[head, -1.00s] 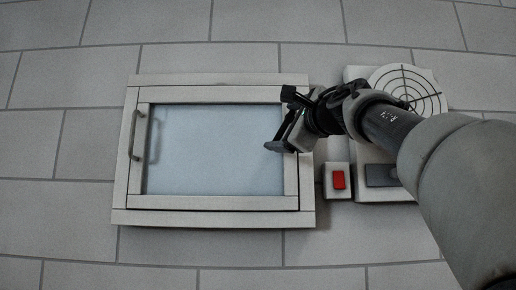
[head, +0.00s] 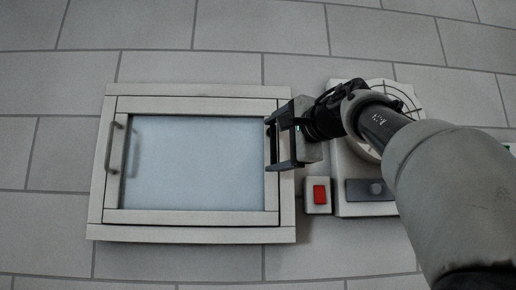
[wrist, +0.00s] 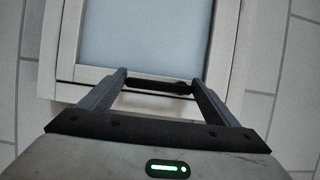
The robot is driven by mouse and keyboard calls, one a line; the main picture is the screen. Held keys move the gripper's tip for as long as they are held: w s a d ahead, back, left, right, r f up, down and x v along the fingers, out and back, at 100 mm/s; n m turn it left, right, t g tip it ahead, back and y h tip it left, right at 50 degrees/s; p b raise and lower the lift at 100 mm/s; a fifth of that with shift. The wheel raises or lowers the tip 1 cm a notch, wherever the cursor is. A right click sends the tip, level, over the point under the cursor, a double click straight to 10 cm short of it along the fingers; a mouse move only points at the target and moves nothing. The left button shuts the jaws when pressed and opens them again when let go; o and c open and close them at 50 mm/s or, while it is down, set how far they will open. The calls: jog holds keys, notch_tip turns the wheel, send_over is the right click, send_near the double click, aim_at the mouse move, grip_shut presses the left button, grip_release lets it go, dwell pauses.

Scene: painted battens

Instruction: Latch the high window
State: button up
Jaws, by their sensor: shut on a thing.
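The high window (head: 195,218) is a pale frame with a blue-grey pane (head: 195,160). Its sash sits within the outer frame and looks closed. My gripper (head: 271,144) is at the window's right side in the head view, its two fingers one above the other. In the wrist view my gripper (wrist: 158,79) has a dark bar, the latch handle (wrist: 158,87), between its fingers, at the sash edge. It is shut on this handle. The fingers and wrist hide most of the latch in the head view, so I cannot tell its exact angle.
A grey pull handle (head: 117,148) is on the sash's left side. Right of the window are a small box with a red switch (head: 320,194) and a pale panel (head: 340,185) with a round grille, partly behind my arm. The tiled wall below is clear.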

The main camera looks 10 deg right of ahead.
dwell(0.3)
jog(key=o, duration=1.5)
jog(key=shift+c, duration=0.2)
jog(key=b+v, duration=0.2)
jog(key=v, duration=1.5)
jog(key=shift+s, duration=0.2)
